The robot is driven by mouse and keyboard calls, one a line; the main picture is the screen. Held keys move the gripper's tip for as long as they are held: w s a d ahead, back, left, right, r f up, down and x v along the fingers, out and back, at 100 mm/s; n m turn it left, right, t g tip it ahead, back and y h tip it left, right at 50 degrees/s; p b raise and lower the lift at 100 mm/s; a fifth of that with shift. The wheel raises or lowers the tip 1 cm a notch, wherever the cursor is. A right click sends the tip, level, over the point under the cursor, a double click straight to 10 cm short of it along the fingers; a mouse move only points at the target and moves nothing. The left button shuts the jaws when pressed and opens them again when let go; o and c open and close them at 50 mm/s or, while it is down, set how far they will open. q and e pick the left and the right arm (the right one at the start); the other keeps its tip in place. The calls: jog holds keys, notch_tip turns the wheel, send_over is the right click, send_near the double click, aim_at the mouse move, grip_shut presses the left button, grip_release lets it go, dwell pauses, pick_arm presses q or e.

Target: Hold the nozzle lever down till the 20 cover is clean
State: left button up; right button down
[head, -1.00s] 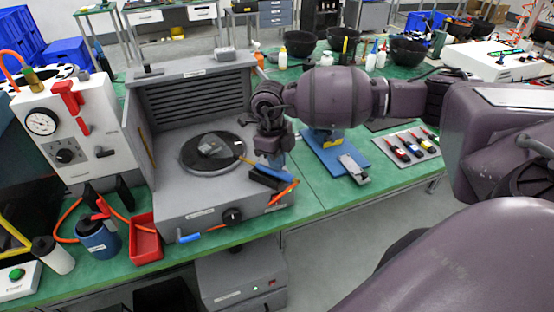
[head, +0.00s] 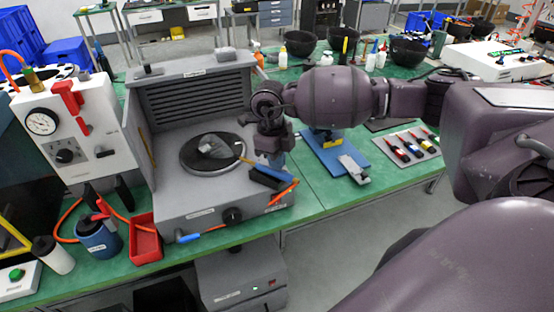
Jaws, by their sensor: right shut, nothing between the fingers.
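A small grey cover (head: 217,147) lies on a dark round turntable (head: 199,165) inside the grey open-fronted cabinet (head: 180,205). I cannot read a 20 on it or tell how clean it is. A blue nozzle handle (head: 279,173) with a thin yellowish tube lies at the cabinet's right side, the tube pointing left at the turntable. An orange hose (head: 285,192) leads from it. My right gripper (head: 274,160) is shut and empty, directly over the handle. The lever is hidden behind it, so contact is not clear. My left gripper is not in view.
A white panel with a gauge (head: 42,122) and red handle stands left of the cabinet. A red tray (head: 145,243) and blue canister (head: 98,238) stand in front of it. A blue stand (head: 335,155) and a tray of coloured parts (head: 410,147) lie to the right on the green bench.

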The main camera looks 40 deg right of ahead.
jog(key=shift+r, duration=0.15)
jog(key=shift+r+p, duration=0.4)
jog(key=shift+r, duration=0.25)
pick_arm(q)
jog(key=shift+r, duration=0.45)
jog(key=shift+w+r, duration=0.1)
pick_arm(e)
jog(key=shift+w+r, duration=0.15)
jog(key=shift+r, duration=0.35)
jog(key=r, duration=0.1)
jog(key=r+p, duration=0.1)
jog(key=r, duration=0.2)
jog(key=shift+w+a+r, duration=0.2)
jog(key=shift+w+a, duration=0.1)
jog(key=shift+w, duration=0.05)
notch_tip(320, 180, up, 8)
send_over(268, 164)
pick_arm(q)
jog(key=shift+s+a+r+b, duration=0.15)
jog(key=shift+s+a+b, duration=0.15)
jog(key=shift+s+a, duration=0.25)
pick_arm(e)
jog(key=shift+w+r, duration=0.1)
jog(key=shift+r, duration=0.05)
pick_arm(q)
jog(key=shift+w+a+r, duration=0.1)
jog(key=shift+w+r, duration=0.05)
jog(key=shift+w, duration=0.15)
